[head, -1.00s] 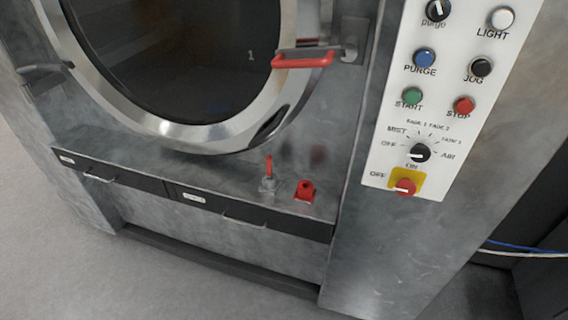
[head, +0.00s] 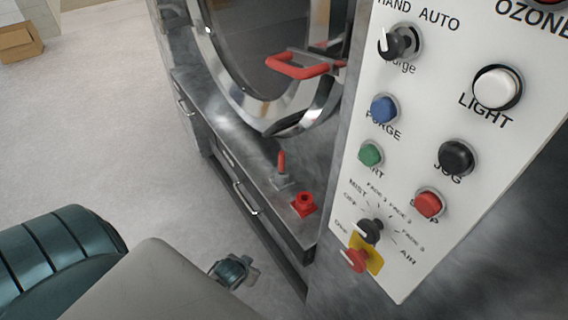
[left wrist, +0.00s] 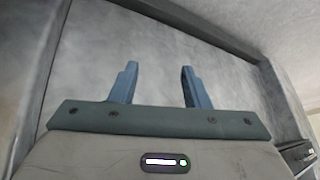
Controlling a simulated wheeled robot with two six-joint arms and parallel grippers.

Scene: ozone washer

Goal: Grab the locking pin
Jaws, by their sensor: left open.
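A small upright pin with a red handle (head: 281,163) stands in a grey metal base on the ledge below the round door. It looks like the locking pin. A red block with a round opening (head: 304,204) sits on the ledge in front of it, to the right. My left gripper (head: 238,270) is low in the head view, below and left of the ledge, apart from both red parts. In the left wrist view its two blue-grey fingers (left wrist: 157,86) are spread with nothing between them, facing a grey metal surface. My right gripper is not in view.
The round door has a red handle (head: 300,66) above the ledge. A white control panel (head: 420,120) with knobs and buttons stands close on the right. Drawer handles (head: 246,198) stick out along the ledge front. The floor to the left is open, with a cardboard box (head: 18,42) far back.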

